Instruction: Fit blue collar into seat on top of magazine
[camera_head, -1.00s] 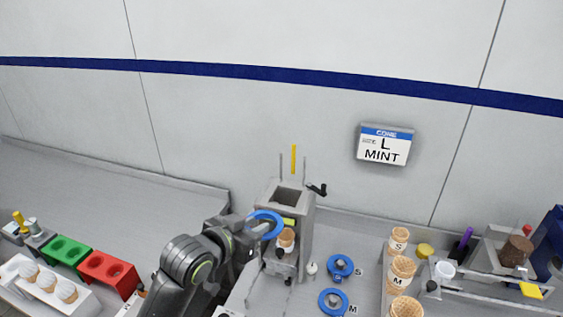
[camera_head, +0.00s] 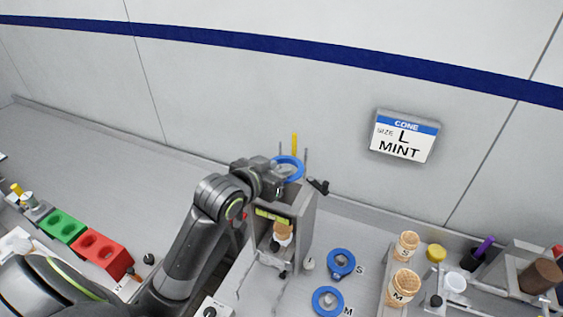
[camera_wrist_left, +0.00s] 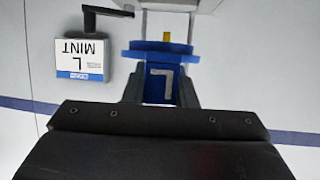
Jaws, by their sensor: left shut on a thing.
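The grey magazine (camera_head: 301,218) stands at mid-counter with two thin upright rods, a yellow strip and a dark crank on its right. My left gripper (camera_head: 274,183) is shut on the blue collar (camera_head: 288,163) and holds it over the magazine's top. In the left wrist view, the collar's ring (camera_wrist_left: 150,54) lies beyond the fingers, and its tab marked L (camera_wrist_left: 160,85) is between them. That view shows a gap between ring and magazine, with the rods crossing it. The seat is hidden behind the collar and gripper. My right gripper is out of view.
Blue collars marked S (camera_head: 341,264) and M (camera_head: 328,301) lie on the counter right of the magazine. Cones (camera_head: 404,284) stand in a rack further right. Red (camera_head: 101,254) and green (camera_head: 62,227) holders are at left. A wall sign (camera_head: 404,136) reads size L, mint.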

